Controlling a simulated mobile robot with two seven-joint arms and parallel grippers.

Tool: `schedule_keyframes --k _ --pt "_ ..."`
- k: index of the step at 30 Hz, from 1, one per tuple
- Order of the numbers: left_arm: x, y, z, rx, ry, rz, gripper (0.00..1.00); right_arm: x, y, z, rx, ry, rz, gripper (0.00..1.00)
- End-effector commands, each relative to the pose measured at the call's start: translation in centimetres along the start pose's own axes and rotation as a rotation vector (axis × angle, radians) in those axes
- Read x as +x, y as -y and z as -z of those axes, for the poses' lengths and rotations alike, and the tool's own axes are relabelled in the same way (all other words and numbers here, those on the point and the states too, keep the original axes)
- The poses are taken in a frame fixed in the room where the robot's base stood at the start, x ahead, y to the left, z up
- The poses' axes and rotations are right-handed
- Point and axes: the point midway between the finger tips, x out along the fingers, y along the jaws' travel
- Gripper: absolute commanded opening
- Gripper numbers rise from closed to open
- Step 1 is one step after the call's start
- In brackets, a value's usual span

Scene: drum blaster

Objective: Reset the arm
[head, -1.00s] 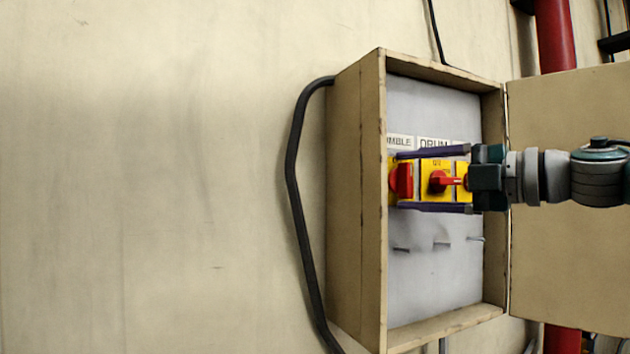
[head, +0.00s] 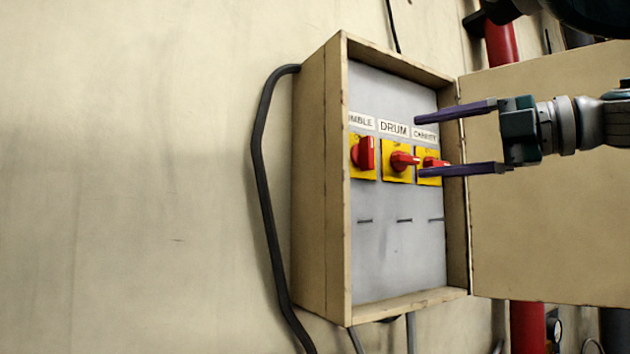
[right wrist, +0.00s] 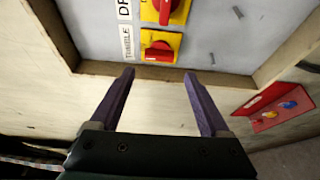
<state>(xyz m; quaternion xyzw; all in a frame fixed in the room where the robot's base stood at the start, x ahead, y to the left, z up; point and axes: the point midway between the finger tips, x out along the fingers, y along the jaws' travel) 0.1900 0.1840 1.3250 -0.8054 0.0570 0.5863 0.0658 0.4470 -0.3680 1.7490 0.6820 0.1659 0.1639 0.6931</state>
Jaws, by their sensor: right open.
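My right gripper (head: 418,146) is open and empty, in front of the right part of an open switch box (head: 322,190). Its two purple fingers lie one above the other in the head view, apart from the switches. In the right wrist view the same open fingers (right wrist: 165,95) point toward the box's edge. Inside the box are red rotary switches on yellow plates: a left switch (head: 363,153), a middle switch under the DRUM label (head: 398,160) and a right switch (head: 432,167), partly covered by the lower finger. My left gripper is not in view.
The box door (head: 560,170) stands open to the right, behind my right arm. A black cable (head: 262,180) runs down the box's left side. Red pipes (head: 527,325) stand behind the door. A red panel with knobs (right wrist: 280,107) shows in the right wrist view. The wall at left is clear.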

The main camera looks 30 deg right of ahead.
Motion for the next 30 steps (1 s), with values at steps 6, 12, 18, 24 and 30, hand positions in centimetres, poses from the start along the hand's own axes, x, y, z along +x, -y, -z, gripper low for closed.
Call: schedule_keyframes --k 6,12,18,24,30 --pt "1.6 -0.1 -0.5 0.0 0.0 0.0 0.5 -0.9 0.0 0.1 -0.001 -0.001 0.0 0.8" --pt "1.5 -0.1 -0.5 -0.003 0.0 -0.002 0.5 -1.0 -0.2 0.1 -0.001 -0.003 -0.001 0.8" --pt "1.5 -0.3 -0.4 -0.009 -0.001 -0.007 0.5 -1.0 -0.2 0.1 -0.001 -0.002 -0.001 0.8" --pt "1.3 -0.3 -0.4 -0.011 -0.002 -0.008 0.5 -0.6 0.1 0.2 0.011 -0.003 -0.006 0.8" --pt "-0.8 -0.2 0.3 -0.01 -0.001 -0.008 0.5 4.0 4.7 2.1 0.229 0.045 -0.082 0.8"
